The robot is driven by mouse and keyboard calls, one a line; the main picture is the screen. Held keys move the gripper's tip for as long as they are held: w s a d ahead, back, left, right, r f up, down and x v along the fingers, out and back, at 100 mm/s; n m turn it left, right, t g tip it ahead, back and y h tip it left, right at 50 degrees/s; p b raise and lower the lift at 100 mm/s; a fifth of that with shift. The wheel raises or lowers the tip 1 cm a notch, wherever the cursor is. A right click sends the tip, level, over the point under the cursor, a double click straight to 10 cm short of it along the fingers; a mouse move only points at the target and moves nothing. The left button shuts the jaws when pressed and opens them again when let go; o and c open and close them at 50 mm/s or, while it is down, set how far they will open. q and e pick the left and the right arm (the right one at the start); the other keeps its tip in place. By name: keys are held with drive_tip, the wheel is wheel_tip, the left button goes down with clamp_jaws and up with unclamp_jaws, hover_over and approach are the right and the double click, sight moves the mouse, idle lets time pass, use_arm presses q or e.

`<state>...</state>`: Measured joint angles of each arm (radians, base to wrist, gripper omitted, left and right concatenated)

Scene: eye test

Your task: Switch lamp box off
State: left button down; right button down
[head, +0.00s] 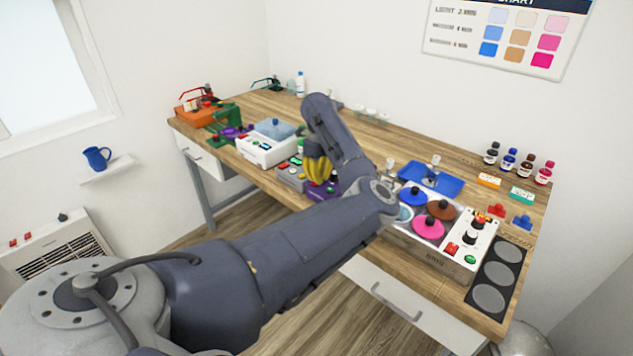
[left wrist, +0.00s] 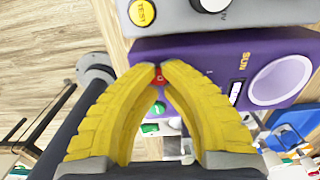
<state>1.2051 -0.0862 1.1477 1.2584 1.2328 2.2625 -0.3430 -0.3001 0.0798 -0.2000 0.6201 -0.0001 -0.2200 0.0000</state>
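The lamp box is most likely the purple box (left wrist: 205,60) marked SUN, with a pale round disc (left wrist: 281,80) on its face. It also shows in the head view (head: 330,189), mostly hidden behind my arm and gripper. A red button (left wrist: 158,79) and a green button (left wrist: 151,128) sit on its face. My left gripper (head: 319,180) has yellow fingers, and their tips meet right at the red button in the left wrist view (left wrist: 162,67). It holds nothing that I can see. I cannot tell whether the tips touch the button. My right gripper is out of view.
A grey box with a yellow TEST button (left wrist: 142,12) stands beside the purple box. A white box (head: 266,151) stands to the left on the bench.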

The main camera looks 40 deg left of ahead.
use_arm(q)
drive_tip(key=shift+f, duration=0.25)
drive_tip(key=shift+r, duration=0.15)
drive_tip(key=shift+r, duration=3.4)
